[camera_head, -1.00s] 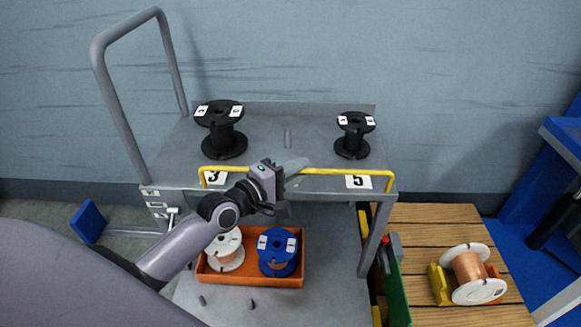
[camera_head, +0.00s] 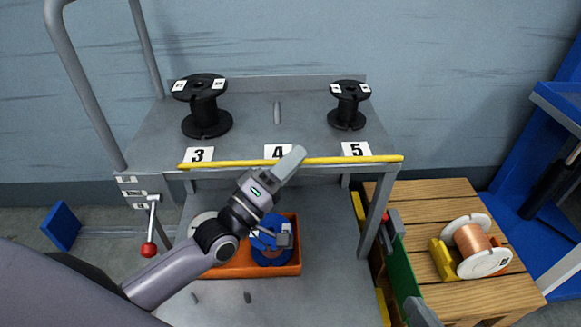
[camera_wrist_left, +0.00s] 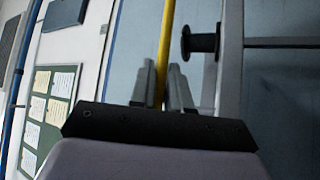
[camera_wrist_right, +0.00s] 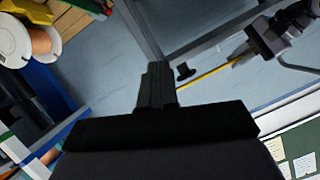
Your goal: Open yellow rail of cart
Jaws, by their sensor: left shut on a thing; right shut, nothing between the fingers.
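The yellow rail (camera_head: 350,160) runs along the front edge of the cart's top shelf (camera_head: 240,135), in front of labels 3, 4 and 5. It lies low, near the shelf's level. My left gripper (camera_head: 290,162) is at the middle of the rail. In the left wrist view the yellow rail (camera_wrist_left: 166,40) passes between the fingers of my left gripper (camera_wrist_left: 162,75), which is shut on it. My right gripper (camera_wrist_right: 157,88) is shut and empty in the right wrist view, apart from the rail (camera_wrist_right: 205,75). The head view shows a grey fingertip at the bottom right.
Two black spools (camera_head: 206,108) (camera_head: 348,106) stand on the top shelf. An orange bin (camera_head: 285,267) with a white and a blue spool sits on the lower shelf. A red-knobbed lever (camera_head: 149,249) is at the cart's left. A copper spool (camera_head: 473,243) lies on the wooden pallet (camera_head: 430,205).

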